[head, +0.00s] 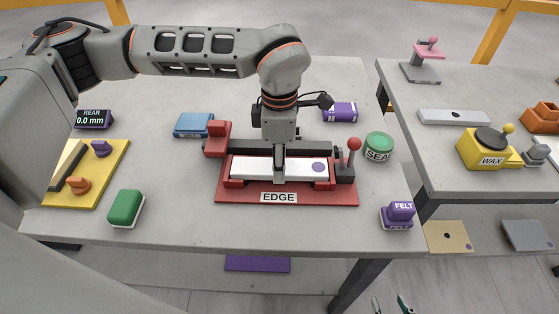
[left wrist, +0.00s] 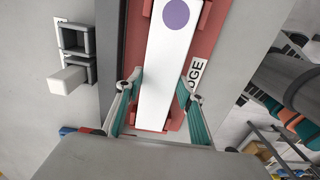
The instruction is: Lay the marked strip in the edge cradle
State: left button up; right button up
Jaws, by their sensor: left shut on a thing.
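The marked strip (head: 250,167) is long and white with a purple dot near its right end. It lies lengthwise along the red edge cradle (head: 335,198), labelled EDGE, between the cradle's red end blocks. I cannot tell whether it rests fully on the bed. My left gripper (head: 279,178) comes down from above at the strip's middle and is shut on it. In the left wrist view its fingers (left wrist: 158,88) flank the strip (left wrist: 165,60), with the cradle (left wrist: 213,25) beneath. My right gripper (head: 390,303) shows only its fingertips at the bottom edge, apart, away from the strip.
A red-knobbed lever (head: 353,152) stands at the cradle's right end. A green tin (head: 379,146), purple felt block (head: 398,215), blue block (head: 193,125), green block (head: 125,208) and yellow board (head: 110,165) surround it. A second table (head: 445,180) stands right, holding a yellow wax pot (head: 475,155).

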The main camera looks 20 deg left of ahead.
pick_arm(q)
jog(key=shift+f, duration=0.1)
jog(key=o, duration=1.4)
jog(key=shift+o, duration=0.2)
notch_tip(320, 180, up, 12)
